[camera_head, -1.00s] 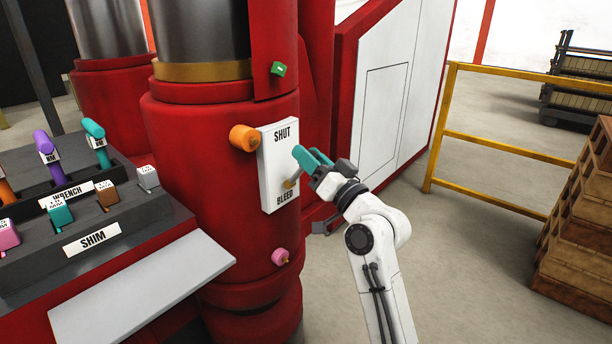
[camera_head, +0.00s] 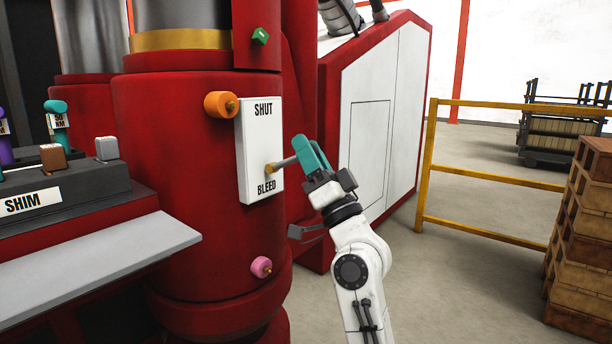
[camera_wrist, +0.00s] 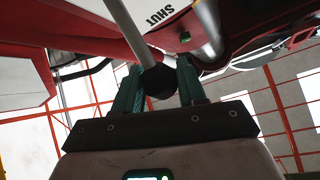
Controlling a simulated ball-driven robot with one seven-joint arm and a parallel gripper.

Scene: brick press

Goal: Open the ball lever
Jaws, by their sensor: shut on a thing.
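The ball lever (camera_head: 284,162) sticks out from a white plate (camera_head: 257,130) marked SHUT at the top and BLEED at the bottom, on the red press column. Its brass pivot sits near the BLEED end, and its rod points outward to the right and slightly up. My gripper (camera_head: 308,152), with teal fingers, is at the rod's outer end. In the wrist view the dark ball (camera_wrist: 160,84) sits between the fingers, with the grey rod (camera_wrist: 126,28) running up from it. In the head view the fingers hide the ball. My gripper is shut on it.
An orange knob (camera_head: 221,105), a green knob (camera_head: 261,36) and a pink knob (camera_head: 261,267) stick out near the plate. A grey shelf (camera_head: 95,265) and the SHIM rack (camera_head: 70,195) are at left. Floor between is clear.

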